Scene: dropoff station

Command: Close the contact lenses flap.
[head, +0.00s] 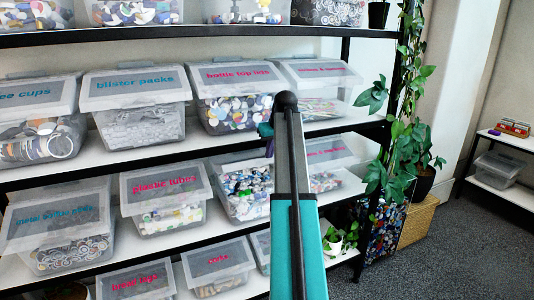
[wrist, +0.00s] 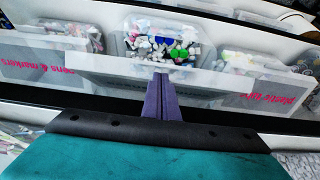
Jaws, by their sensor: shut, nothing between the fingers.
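The middle-row bin (head: 245,193) behind my arm, between the plastic tubes bin and a bin at right, has small mixed pieces in it. Its label is hidden, so I cannot read whether it says contact lenses. In the wrist view its contents (wrist: 165,46) show past the edge of a clear flap (wrist: 110,75). The flap looks raised, though its exact angle is hard to tell. My gripper's purple fingers (wrist: 161,98) are shut and empty, overlapping the flap in the picture; touching cannot be told. In the head view the gripper (head: 268,141) is mostly hidden behind my arm.
The plastic tubes bin (head: 165,195) stands left, and the pens & markers bin (wrist: 35,62) shows in the wrist view. The bottle top lids bin (head: 238,95) sits on the shelf above. A plant (head: 408,110) hangs at the rack's right end; open carpet (head: 455,240) lies beyond.

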